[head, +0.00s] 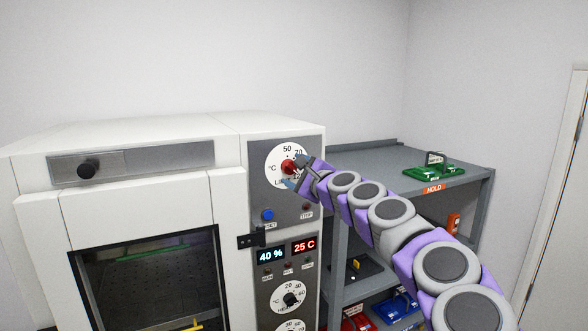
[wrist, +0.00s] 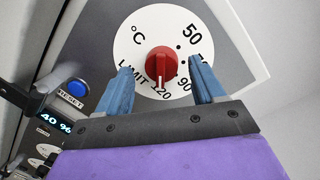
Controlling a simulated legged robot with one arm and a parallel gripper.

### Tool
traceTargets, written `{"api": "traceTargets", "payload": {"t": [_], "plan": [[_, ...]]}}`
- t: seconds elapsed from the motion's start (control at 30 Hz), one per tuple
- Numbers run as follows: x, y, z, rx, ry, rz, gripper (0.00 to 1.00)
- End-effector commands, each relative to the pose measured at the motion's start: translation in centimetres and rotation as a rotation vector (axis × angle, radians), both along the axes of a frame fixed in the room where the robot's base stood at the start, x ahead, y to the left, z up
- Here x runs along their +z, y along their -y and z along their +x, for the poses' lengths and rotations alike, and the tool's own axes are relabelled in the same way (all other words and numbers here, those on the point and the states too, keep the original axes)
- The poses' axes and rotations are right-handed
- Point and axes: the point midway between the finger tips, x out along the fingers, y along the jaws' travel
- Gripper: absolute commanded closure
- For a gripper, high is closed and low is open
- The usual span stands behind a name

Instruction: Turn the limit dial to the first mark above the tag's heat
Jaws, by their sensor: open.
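The limit dial is a white disc (head: 273,153) with a red knob (head: 288,167) at the top of the oven's grey panel. In the wrist view, the red knob (wrist: 161,62) carries a white line pointing down, close to the 120. The white disc (wrist: 137,57) shows 50, 90 and 120; my right finger covers part of the scale. My gripper (head: 298,172) is at the dial, its blue fingers spread on both sides of the knob (wrist: 160,68). I cannot tell whether they touch it. I see no readable tag heat.
Below the dial are a blue reset button (head: 267,214), a 40 % display (head: 271,255), a 25 C display (head: 304,246) and a lower dial (head: 277,301). A grey shelf unit (head: 385,155) at right holds a green tray (head: 425,173) with small unreadable labels.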

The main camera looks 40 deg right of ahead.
Motion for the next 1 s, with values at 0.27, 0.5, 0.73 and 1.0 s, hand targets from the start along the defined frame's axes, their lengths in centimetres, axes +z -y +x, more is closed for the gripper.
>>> {"api": "traceTargets", "payload": {"t": [0.27,0.5,0.73,1.0], "plan": [[-0.1,0.6,1.5,-0.003,-0.001,0.002,0.32],[-0.1,0.5,1.6,-0.002,0.0,0.002,0.32],[-0.1,0.4,1.6,-0.002,0.0,0.0,0.48],[-0.1,0.3,1.6,-0.001,0.0,0.001,0.74]]}}
